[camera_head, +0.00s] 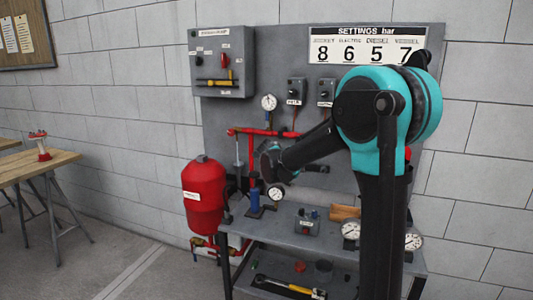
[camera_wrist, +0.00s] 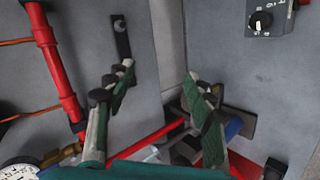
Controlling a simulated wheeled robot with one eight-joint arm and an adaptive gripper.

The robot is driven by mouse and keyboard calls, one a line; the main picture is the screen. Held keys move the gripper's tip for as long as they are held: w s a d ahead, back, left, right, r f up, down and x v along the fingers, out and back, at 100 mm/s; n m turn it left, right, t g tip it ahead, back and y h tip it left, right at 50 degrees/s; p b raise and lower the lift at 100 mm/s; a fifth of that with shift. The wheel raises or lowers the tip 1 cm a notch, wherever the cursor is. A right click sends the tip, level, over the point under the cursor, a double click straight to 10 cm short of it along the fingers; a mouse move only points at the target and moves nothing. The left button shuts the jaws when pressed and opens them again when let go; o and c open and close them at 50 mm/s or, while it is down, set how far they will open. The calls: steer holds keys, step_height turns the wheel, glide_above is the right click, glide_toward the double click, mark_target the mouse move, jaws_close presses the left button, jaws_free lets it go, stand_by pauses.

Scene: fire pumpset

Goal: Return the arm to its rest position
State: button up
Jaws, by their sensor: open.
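My arm (camera_head: 375,105), with a teal joint, stands at the right in the head view, in front of the grey panel. It reaches left and down over the bench. My gripper (camera_wrist: 158,78) is open in the wrist view. Its two green-padded fingers stand apart with nothing held between them. In the head view its end is small and dark near the red pipe and a gauge, and the fingers are hard to make out. In the wrist view a blue part (camera_wrist: 233,128) shows behind the right finger, and whether they touch is unclear.
A red tank (camera_head: 204,195) stands left of the bench (camera_head: 270,226). Gauges (camera_head: 350,231) and a small grey box (camera_head: 307,222) lie on the bench. Red pipe (camera_wrist: 50,60) runs close to my left finger. A wooden table (camera_head: 38,163) is far left; the floor between is clear.

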steer(key=s+d+f+m+g+y, duration=0.1)
steer(key=s+f, duration=0.5)
steer(key=s, duration=0.6)
steer(key=s+d+f+m+g+y, duration=0.2)
steer(key=s+d+f+m, duration=0.3)
steer(key=s, duration=0.7)
steer(key=s+d+f+m+g+y, duration=0.1)
steer(key=s+d+f+m+y, duration=0.1)
steer(key=s+f, duration=0.5)
steer(key=s+m, duration=0.1)
steer(key=s, duration=0.4)
steer(key=shift+s+d+g+y, duration=0.3)
steer(key=shift+s+d, duration=0.05)
steer(key=shift+d, duration=0.05)
steer(key=shift+r, duration=0.1)
stand_by(1.7)
